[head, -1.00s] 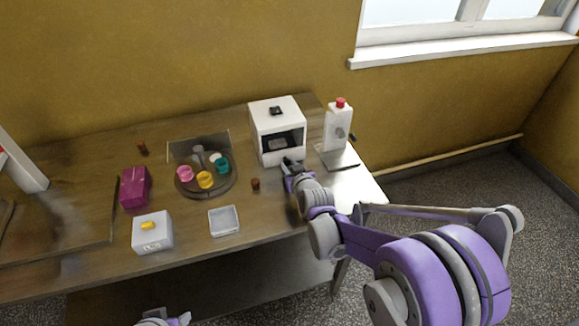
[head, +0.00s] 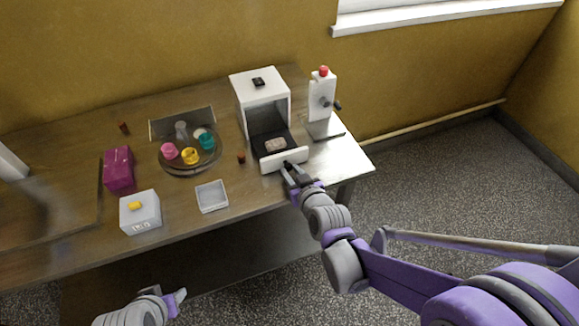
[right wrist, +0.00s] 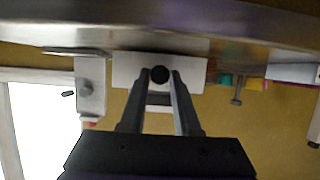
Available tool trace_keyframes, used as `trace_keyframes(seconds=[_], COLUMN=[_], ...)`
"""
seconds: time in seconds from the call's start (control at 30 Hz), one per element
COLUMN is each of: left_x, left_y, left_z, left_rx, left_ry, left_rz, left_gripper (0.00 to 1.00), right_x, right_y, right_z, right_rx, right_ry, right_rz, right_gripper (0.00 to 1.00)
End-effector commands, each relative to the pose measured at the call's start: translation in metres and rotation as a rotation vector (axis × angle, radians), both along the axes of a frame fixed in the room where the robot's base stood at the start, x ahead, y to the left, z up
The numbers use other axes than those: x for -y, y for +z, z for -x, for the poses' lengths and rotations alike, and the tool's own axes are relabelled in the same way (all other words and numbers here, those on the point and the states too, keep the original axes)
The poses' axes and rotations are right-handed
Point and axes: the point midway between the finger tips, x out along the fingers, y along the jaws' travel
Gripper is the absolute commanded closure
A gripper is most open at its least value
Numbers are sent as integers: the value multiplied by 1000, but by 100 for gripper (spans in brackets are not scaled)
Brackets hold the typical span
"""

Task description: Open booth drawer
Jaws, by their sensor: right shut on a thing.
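The white booth (head: 250,86) stands at the back right of the table. Its drawer (head: 294,158) is pulled out at the front, showing a dark tray floor with a small pale pink block (head: 275,144) on it. My right gripper (head: 289,168) is at the drawer front, shut on its knob. In the right wrist view, the dark round knob (right wrist: 160,74) sits between the fingertips (right wrist: 160,80) in front of the white drawer front (right wrist: 128,68). My left gripper (head: 174,299) is low in the head view, off the table's front edge; its jaws are unclear.
A white device with a red cap (head: 322,95) stands right of the booth. Left are a small brown cylinder (head: 241,157), a round tray (head: 176,171) with coloured cups, a clear square dish (head: 212,196), a grey box (head: 141,217) and a magenta box (head: 118,169).

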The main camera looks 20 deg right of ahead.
Motion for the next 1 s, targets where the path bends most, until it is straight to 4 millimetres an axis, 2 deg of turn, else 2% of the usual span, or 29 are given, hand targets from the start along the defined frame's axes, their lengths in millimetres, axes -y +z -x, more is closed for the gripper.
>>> trace_keyframes(seconds=[0.1,0.13,0.27,0.67,0.77,1.0], left_x=[0,0,0,0,0,0], left_y=[0,0,0,1,3,14], left_z=[0,0,0,0,-1,-4], left_rx=[0,0,0,0,2,7], left_ry=[0,0,0,0,0,0], left_rz=[0,0,0,0,0,0], left_gripper=[50,50,50,50,50,50], right_x=[0,0,0,0,1,2], right_y=[0,0,0,3,7,24], right_z=[-1,-1,-1,4,14,53], right_rx=[1,1,1,1,1,2], right_ry=[0,0,0,0,-1,-1], right_rz=[0,0,0,1,1,1], right_gripper=[100,64,41,40,40,40])
